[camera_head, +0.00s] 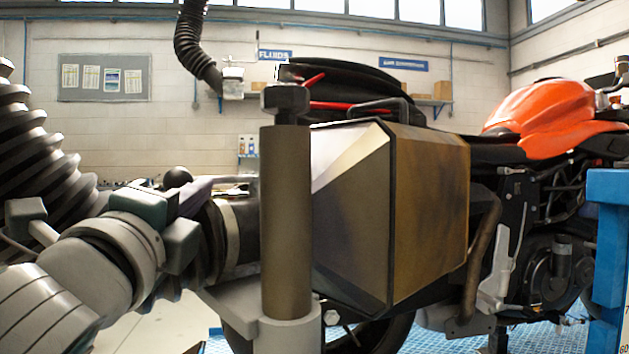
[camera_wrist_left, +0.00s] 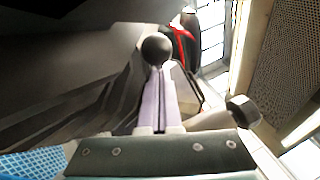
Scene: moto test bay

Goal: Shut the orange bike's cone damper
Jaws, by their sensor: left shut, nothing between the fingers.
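The orange bike (camera_head: 545,112) stands at the right, with a large angular pannier (camera_head: 430,210) towards me. A dark cone piece with a pale band (camera_head: 230,235) is left of the pannier, partly hidden by my arm and a post. A black ball knob (camera_head: 177,177), likely the damper's handle, shows just above my gripper. My left gripper (camera_head: 222,182) is shut and empty, its pale fingers pointing right. In the left wrist view the ball knob (camera_wrist_left: 157,48) appears just past the shut fingertips (camera_wrist_left: 157,72); I cannot tell whether they touch. My right gripper is out of view.
A thick brown post (camera_head: 287,220) with a dark hex cap (camera_head: 286,97) stands close to the gripper's right. A ribbed black hose (camera_head: 40,145) fills the left side. A blue stand (camera_head: 607,240) is at the right edge.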

